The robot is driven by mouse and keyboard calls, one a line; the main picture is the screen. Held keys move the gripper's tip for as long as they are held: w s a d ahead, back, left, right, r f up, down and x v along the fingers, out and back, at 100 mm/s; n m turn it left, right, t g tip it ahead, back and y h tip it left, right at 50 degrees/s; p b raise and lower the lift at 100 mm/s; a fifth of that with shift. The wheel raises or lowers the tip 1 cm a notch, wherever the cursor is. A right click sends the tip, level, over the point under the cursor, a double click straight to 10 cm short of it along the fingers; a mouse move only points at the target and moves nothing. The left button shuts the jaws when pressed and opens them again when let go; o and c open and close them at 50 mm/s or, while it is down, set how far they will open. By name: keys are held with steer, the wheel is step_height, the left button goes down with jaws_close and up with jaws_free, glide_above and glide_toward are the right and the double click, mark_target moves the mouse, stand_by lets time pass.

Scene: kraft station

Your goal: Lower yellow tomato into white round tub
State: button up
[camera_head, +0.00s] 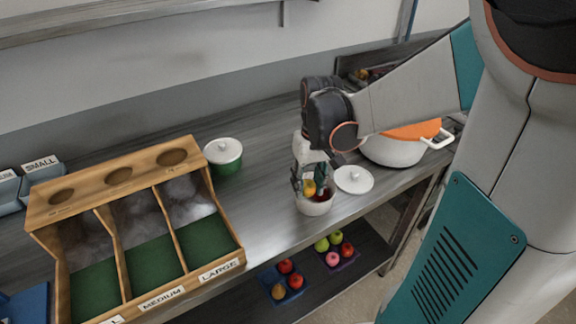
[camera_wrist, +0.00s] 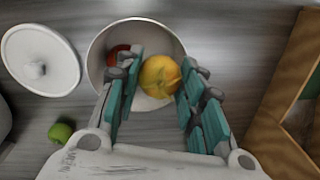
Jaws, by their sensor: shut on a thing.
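The yellow tomato (camera_wrist: 160,76) is between the teal finger pads of my gripper (camera_wrist: 158,92), which is shut on it. The white round tub (camera_wrist: 98,60) is directly below; in the wrist view the tomato overlaps its opening. In the head view my gripper (camera_head: 309,184) points down at the tub (camera_head: 316,207), with the tomato (camera_head: 309,187) at about rim level; how deep it sits I cannot tell. A red fruit (camera_wrist: 119,54) lies inside the tub, partly hidden by a finger. It also shows in the head view (camera_head: 324,195).
A white lid (camera_head: 354,180) lies right of the tub. A green pot with a white lid (camera_head: 224,156) stands to the left, beyond a wooden sorting box (camera_head: 190,262). A large white pot (camera_head: 392,152) stands behind at right. Fruit trays (camera_head: 284,281) sit on the lower shelf.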

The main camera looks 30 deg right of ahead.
steer(key=o, duration=1)
steer(key=shift+f, duration=0.15)
steer(key=shift+o, duration=0.2)
